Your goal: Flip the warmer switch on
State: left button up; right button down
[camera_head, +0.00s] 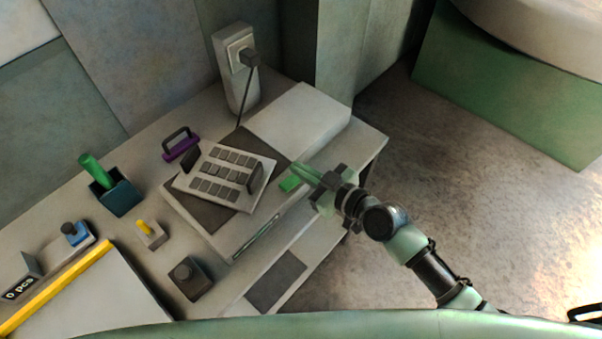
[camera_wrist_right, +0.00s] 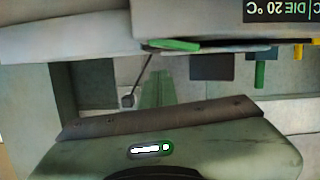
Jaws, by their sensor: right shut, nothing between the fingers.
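The warmer (camera_head: 300,118) is a pale box on the bench, with a dark plate on top. A small green switch (camera_head: 289,184) sits near its right front edge, beside the dark plate. In the right wrist view the green switch (camera_wrist_right: 173,45) shows as a slanted bar under the pale housing. My right gripper (camera_head: 299,171) is shut and empty, its green fingertips right by the switch. The fingers (camera_wrist_right: 157,88) point toward the switch in the wrist view; I cannot tell whether they touch it. My left gripper is not in view.
A metal tray with several rectangular pockets (camera_head: 205,186) lies on the dark plate. A wall socket post (camera_head: 232,90) with a plugged cord stands behind. A display (camera_wrist_right: 281,11) reads DIE 20 °C, upside down.

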pick_arm(q)
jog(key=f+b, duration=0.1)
jog(key=b, duration=0.2)
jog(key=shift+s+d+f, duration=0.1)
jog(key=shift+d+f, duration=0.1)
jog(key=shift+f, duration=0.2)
pick_arm(e)
jog(key=w+r+v, duration=0.1)
jog(key=v, duration=0.9)
jog(key=shift+s+d+r, duration=0.2)
jog(key=shift+d+r, duration=0.1)
jog(key=shift+d, duration=0.2)
